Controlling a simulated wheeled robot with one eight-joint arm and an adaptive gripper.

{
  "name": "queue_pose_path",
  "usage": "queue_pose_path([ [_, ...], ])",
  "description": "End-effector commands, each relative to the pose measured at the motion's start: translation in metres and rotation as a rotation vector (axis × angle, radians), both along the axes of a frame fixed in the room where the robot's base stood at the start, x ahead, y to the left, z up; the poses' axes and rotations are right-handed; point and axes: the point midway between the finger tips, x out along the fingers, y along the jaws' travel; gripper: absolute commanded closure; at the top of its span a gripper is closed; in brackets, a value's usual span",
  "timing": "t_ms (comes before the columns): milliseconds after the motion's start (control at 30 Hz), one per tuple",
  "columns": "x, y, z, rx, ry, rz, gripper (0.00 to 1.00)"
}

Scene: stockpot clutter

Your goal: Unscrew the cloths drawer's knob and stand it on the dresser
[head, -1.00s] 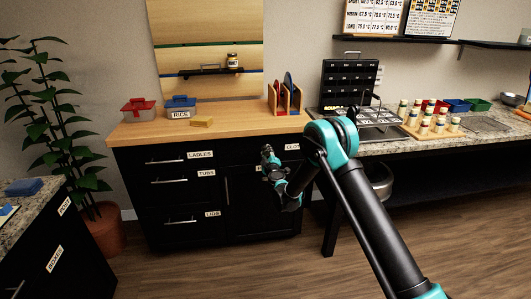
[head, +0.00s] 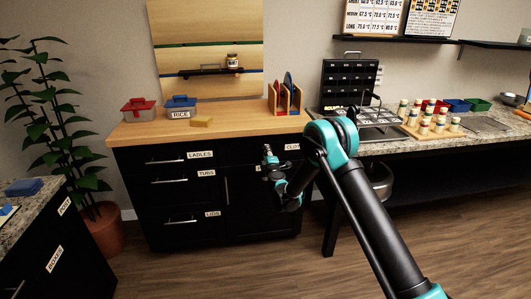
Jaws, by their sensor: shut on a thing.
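The dresser (head: 240,128) has a wooden top and black drawer fronts. The cloths drawer (head: 292,148) is at its upper right; its label reads "CLO" before my arm cuts it off. My gripper (head: 267,151) is at this drawer's front, left of the label, shut on the knob. The knob is small and hidden by the gripper, so I cannot tell how far it stands out from the drawer. The drawer looks closed.
Bare wood lies between block and rack. A stone counter (head: 400,147) adjoins on the right.

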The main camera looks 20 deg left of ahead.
Motion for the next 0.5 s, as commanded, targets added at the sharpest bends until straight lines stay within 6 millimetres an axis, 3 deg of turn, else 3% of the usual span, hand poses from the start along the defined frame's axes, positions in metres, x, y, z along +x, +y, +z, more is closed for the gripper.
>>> queue_pose_path([
  [33, 0.0001, -0.0001, 0.0000, 0.000, 0.000, 0.000, 1.00],
  [67, 0.0001, -0.0001, 0.0000, 0.001, 0.001, 0.000, 0.67],
  [200, 0.0000, 0.0000, 0.0000, 0.002, 0.001, 0.000, 0.49],
  [500, 0.0000, 0.0000, 0.0000, 0.006, 0.004, 0.000, 0.46],
])
